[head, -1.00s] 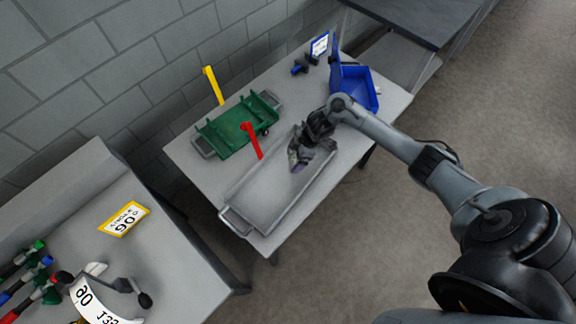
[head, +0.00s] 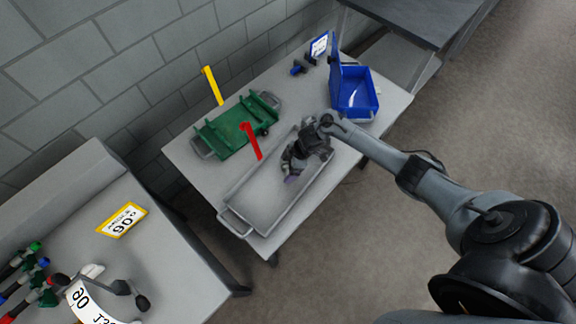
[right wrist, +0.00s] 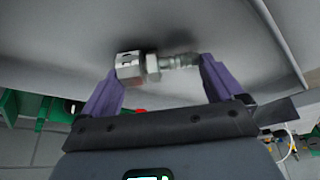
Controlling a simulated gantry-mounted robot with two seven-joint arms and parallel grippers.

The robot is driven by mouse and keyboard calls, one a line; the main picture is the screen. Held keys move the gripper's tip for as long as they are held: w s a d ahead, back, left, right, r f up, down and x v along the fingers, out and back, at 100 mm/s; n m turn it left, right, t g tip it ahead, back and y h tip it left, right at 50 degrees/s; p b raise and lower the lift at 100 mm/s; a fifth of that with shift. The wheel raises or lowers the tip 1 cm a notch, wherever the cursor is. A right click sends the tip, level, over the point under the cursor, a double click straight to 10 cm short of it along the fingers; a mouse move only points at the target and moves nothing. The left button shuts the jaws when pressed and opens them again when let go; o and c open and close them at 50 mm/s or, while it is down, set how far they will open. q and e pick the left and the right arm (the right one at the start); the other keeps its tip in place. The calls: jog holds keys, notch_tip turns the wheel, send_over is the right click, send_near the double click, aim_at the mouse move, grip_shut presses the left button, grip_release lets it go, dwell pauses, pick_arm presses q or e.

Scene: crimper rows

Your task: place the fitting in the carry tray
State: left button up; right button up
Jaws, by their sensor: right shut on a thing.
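The carry tray (head: 262,205) is a long grey metal tray with end handles on the light table in the head view. My right gripper (head: 291,177) is over the tray's interior, pointing down. In the right wrist view the right gripper (right wrist: 160,80) has its purple fingers shut on the fitting (right wrist: 153,66), a silver metal piece with a hex nut and a ribbed stem. The fitting lies crosswise between the fingers, close to a grey tray surface with a dark shadow on it. I cannot tell whether it touches. The fitting is not discernible in the head view. My left gripper is not in view.
A green tray (head: 228,134) sits behind the carry tray, with yellow (head: 213,86) and red (head: 251,140) upright markers nearby. A blue bin (head: 353,104) stands at the back right. Crimpers (head: 30,275) and a yellow-framed label (head: 123,220) lie on the left bench.

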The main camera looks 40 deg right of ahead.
jog(key=shift+f, duration=0.1)
jog(key=o, duration=0.8)
jog(key=shift+d+r, duration=0.1)
jog(key=shift+r, duration=0.3)
jog(key=p+v, duration=0.3)
jog(key=v, duration=0.7)
jog(key=s+a+r+m+t+h, duration=0.15)
jog(key=s+a+t, duration=0.25)
jog(key=a, duration=1.1)
jog(key=s+r+m+g+h, duration=0.1)
jog(key=s+r+m, duration=0.2)
jog(key=s, duration=0.4)
jog(key=s+r+m+g+h, duration=0.1)
jog(key=s+r+m, duration=0.3)
jog(key=s, duration=0.4)
jog(key=shift+g, duration=0.6)
